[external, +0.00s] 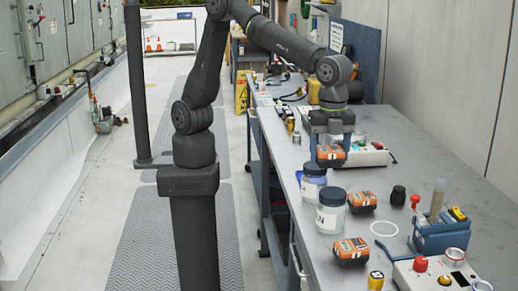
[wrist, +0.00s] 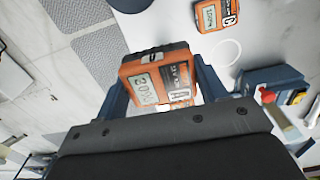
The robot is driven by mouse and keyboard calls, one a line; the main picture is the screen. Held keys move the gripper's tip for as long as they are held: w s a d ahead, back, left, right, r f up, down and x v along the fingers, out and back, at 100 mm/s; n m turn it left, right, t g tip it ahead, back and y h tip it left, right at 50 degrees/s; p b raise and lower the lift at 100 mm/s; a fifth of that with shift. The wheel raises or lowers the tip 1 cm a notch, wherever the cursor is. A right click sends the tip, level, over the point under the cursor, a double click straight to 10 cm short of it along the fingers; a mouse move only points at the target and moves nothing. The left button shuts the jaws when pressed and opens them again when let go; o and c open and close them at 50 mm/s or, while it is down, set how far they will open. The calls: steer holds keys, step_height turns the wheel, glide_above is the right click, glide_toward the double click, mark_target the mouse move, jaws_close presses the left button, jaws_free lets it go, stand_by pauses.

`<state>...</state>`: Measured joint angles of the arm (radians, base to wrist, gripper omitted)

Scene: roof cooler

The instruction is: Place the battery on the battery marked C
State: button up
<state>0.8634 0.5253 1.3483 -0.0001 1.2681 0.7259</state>
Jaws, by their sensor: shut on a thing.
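My gripper (external: 331,146) is shut on an orange and black battery (external: 331,157), held above the bench beyond the jars. The wrist view shows this battery (wrist: 158,84) between both fingers, with a pale label facing the camera. Two similar batteries lie on the bench: one (external: 362,202) right of the large jar, one (external: 351,251) nearer the front edge. In the wrist view one bench battery (wrist: 217,13) shows at the top, apart from the held one.
A large jar (external: 331,214) and a smaller jar (external: 313,184) stand near the bench's left edge. A white ring (external: 384,228), a dark knob-like piece (external: 398,196) and a blue holder (external: 440,236) are to the right. A control box (external: 445,272) stands in front.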

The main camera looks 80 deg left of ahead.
mark_target(321, 153)
steer(key=s+d, duration=0.2)
steer(key=s, duration=0.1)
steer(key=shift+d+r, duration=0.15)
steer(key=shift+r, duration=0.25)
steer(key=w+a+f, duration=0.1)
steer(key=w+f, duration=0.1)
steer(key=w, duration=0.1)
steer(key=w+a+f, duration=0.1)
steer(key=w+f, duration=0.1)
steer(key=w, duration=0.2)
steer(key=w+a+f, duration=0.1)
steer(key=w+f, duration=0.1)
steer(key=w, duration=0.1)
steer(key=shift+w+a+f, duration=0.1)
steer(key=shift+w+f, duration=0.2)
steer(key=shift+w, duration=0.05)
steer(key=shift+f, duration=2.05)
steer(key=shift+f, duration=0.2)
steer(key=o, duration=1.2)
steer(key=shift+o, duration=0.2)
steer(key=shift+r, duration=0.1)
